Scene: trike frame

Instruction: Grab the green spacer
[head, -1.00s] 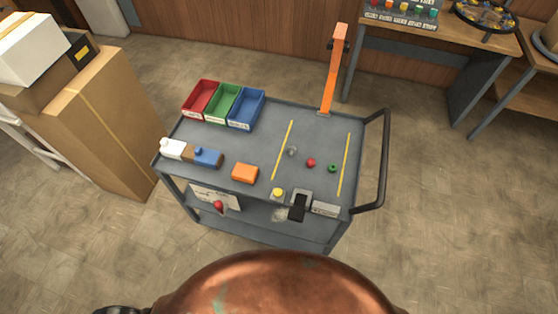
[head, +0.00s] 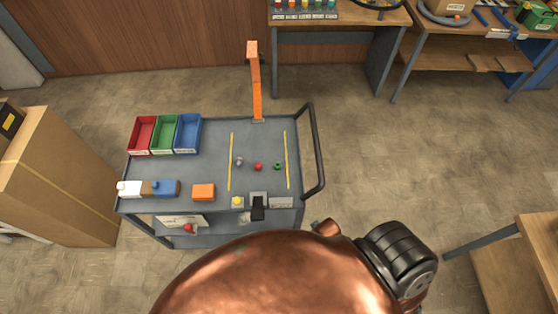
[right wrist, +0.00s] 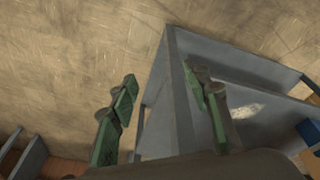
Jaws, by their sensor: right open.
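The green spacer (head: 278,166) is a small dark-green ring-like piece on the grey top of the cart (head: 215,141), between two yellow lines and right of a red piece (head: 258,167). A grey piece (head: 239,161) lies left of the red one. My right gripper (right wrist: 160,82) shows in the right wrist view with its green-padded fingers apart and nothing between them. It is beside the cart's grey frame, over the floor, and I cannot see the spacer in that view. My left gripper is not in view.
Red, green and blue bins (head: 164,135) stand at the cart's back left. An orange post (head: 255,85) rises at its back edge, and a black handle (head: 315,150) is on its right. An orange block (head: 203,192) is near the front. Open floor lies right of the cart.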

